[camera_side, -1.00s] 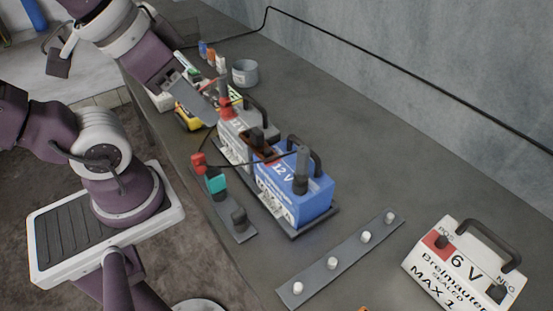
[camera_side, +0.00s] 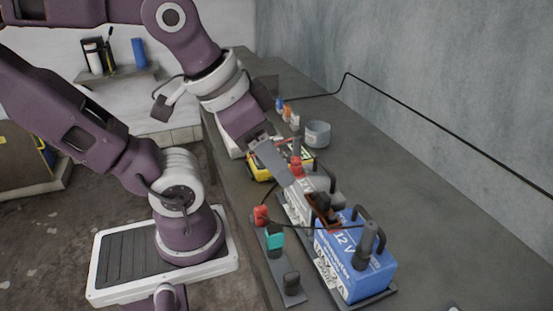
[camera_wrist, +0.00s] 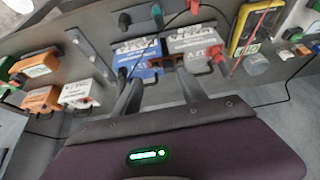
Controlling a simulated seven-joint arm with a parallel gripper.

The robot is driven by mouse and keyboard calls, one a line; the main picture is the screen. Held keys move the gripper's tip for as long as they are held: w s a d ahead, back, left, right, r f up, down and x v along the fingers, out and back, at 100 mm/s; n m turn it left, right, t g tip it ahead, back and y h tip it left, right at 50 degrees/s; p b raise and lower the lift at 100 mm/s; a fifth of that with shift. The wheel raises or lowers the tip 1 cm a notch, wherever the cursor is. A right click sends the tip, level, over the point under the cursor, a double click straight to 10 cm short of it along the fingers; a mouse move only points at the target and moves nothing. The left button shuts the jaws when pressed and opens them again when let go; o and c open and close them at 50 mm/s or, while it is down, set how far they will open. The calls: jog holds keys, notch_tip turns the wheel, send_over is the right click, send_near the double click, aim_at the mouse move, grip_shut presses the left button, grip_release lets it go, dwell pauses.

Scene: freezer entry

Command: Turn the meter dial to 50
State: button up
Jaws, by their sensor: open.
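The yellow meter (camera_wrist: 238,38) lies at the upper right of the wrist view, with a red probe (camera_wrist: 262,28) slanting across or beside it. In the side view the meter (camera_side: 258,172) is partly hidden behind my gripper. Its dial and setting are too small to read. My gripper (camera_wrist: 158,78) is open and empty, its two fingers apart in the wrist view, with the blue 12 V battery (camera_wrist: 148,68) and grey battery (camera_wrist: 196,46) beyond them. In the side view my gripper (camera_side: 287,178) is near the meter and the grey battery's far end; contact cannot be told.
A strip with teal and red-topped terminals (camera_side: 275,240) stands beside the batteries. A red clip and black cables run over them. A grey cup (camera_side: 317,134) and small bottles stand behind the meter. Orange and white batteries (camera_wrist: 75,95) are left in the wrist view.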

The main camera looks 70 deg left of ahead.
jog(key=w+a+n+g, duration=0.1)
jog(key=w+a+n, duration=0.2)
jog(key=a+n, duration=0.2)
jog(key=w+a+f+n+g, duration=0.1)
jog(key=w+a+n, duration=0.3)
jog(key=a+n, duration=0.1)
jog(key=w+a+n+g, duration=0.1)
jog(key=w+a+n, duration=0.3)
jog(key=a+n, duration=0.1)
jog(key=shift+a+f+n, duration=0.15)
jog(key=shift+a+n, duration=0.25)
jog(key=shift+n, duration=0.5)
jog(key=s+a+f+n+g, duration=0.1)
jog(key=a+f+n, duration=0.2)
jog(key=a+n, duration=0.4)
jog(key=s+a+f+n+g, duration=0.15)
jog(key=a+f+n, duration=0.25)
jog(key=a, duration=0.4)
jog(key=f, duration=0.4)
jog(key=w+f, duration=0.1)
jog(key=shift+a+f, duration=0.15)
jog(key=shift+f, duration=0.75)
grip_shut()
